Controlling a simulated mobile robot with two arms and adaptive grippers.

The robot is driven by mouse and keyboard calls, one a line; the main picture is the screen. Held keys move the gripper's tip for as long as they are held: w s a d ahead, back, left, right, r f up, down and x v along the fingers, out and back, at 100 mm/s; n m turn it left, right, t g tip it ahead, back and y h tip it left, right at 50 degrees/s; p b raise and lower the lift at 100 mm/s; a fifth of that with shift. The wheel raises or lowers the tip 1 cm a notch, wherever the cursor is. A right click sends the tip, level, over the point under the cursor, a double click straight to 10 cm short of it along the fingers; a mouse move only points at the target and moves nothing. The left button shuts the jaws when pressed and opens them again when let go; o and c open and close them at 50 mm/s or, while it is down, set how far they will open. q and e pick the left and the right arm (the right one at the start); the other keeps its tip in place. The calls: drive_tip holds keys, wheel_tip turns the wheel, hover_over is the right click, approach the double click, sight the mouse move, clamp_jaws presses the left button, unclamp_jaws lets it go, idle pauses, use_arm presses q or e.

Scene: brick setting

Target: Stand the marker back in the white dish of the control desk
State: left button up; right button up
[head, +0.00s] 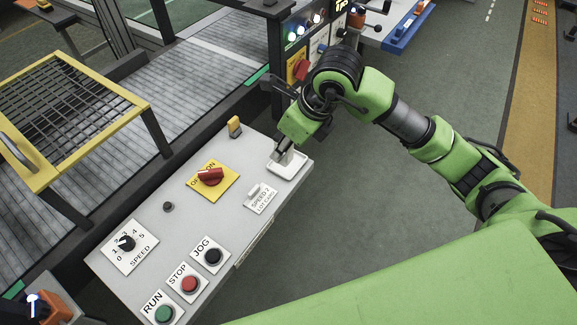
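The white dish (287,166) sits at the far right corner of the pale control desk (200,235). My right gripper (281,156) reaches down from above at the dish's back left part, with its fingertips at or just over the dish. I cannot make out the marker; the gripper and wrist hide part of the dish. Whether the fingers are closed on something is too small to tell. My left gripper is not in view.
The desk carries a red knob on a yellow plate (210,176), a white switch (254,190), a small yellow-topped block (235,127), a speed dial (126,243) and several push buttons. A panel with lit lamps (305,45) stands behind the dish. Open floor lies right of the desk.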

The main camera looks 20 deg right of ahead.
drive_tip(key=s+a, duration=0.2)
drive_tip(key=a, duration=0.3)
drive_tip(key=w+d+f+p, duration=0.1)
drive_tip(key=w+d+f, duration=0.1)
drive_tip(key=w+f, duration=0.1)
drive_tip(key=w+d+f+p, duration=0.1)
drive_tip(key=w+d+f, duration=0.2)
drive_tip(key=w, duration=0.1)
drive_tip(key=w+d+f+p, duration=0.2)
drive_tip(key=w+d+f, duration=0.1)
drive_tip(key=shift+w+d, duration=0.2)
drive_tip(key=shift+w, duration=0.05)
wheel_tip(320, 180, down, 2)
drive_tip(key=shift+f+p, duration=0.1)
drive_tip(key=shift+p, duration=0.7)
drive_tip(key=shift+f, duration=0.4)
drive_tip(key=shift+w+f, duration=0.1)
drive_tip(key=shift+f, duration=0.1)
drive_tip(key=shift+f, duration=0.1)
